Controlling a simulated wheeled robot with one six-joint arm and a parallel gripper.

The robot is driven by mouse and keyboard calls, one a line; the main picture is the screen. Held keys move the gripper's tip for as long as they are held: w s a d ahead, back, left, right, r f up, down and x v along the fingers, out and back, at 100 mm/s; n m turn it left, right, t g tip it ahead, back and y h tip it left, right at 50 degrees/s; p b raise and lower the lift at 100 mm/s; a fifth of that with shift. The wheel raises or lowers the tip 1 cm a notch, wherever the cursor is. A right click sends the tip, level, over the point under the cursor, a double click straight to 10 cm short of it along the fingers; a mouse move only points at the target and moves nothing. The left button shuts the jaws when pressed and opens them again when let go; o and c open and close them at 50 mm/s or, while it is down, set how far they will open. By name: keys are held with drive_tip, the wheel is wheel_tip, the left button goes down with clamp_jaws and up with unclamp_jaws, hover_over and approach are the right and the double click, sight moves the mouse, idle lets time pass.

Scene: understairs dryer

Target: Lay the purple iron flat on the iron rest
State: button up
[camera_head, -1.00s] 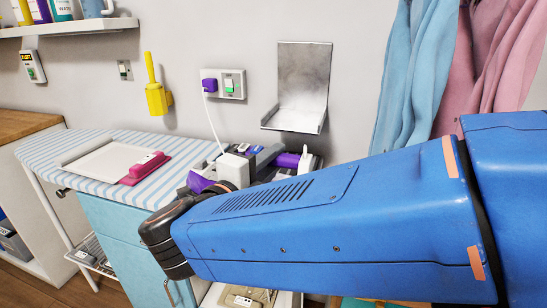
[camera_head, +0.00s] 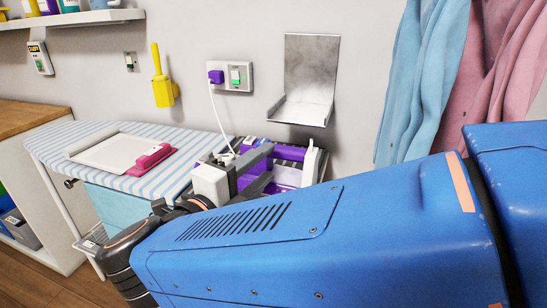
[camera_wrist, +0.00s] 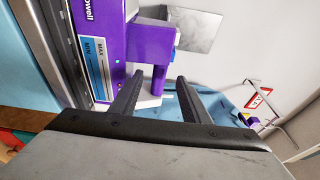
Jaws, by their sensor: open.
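The purple iron (camera_head: 288,153) stands at the right end of the striped ironing board, partly hidden by my arm. In the wrist view its purple body (camera_wrist: 120,45) carries a blue MIN/MAX label. My gripper (camera_head: 267,167) is open at the iron. In the wrist view the fingers (camera_wrist: 158,85) lie on either side of a narrow purple part; I cannot tell whether they touch it. A bare metal ledge with a tall back plate (camera_head: 311,65), apparently the iron rest, is fixed to the wall behind the iron. It appears empty.
A pale tray (camera_head: 93,152) and a pink object (camera_head: 150,158) lie on the ironing board (camera_head: 60,143). A white cord runs from the purple wall plug (camera_head: 215,76) down behind my gripper. Blue and pink cloths (camera_head: 425,80) hang at right. A yellow holder (camera_head: 163,92) is on the wall.

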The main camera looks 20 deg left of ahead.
drive_tip(key=s+a, duration=0.1)
drive_tip(key=s, duration=0.9)
drive_tip(key=shift+s+a, duration=0.2)
drive_tip(key=shift+s, duration=0.15)
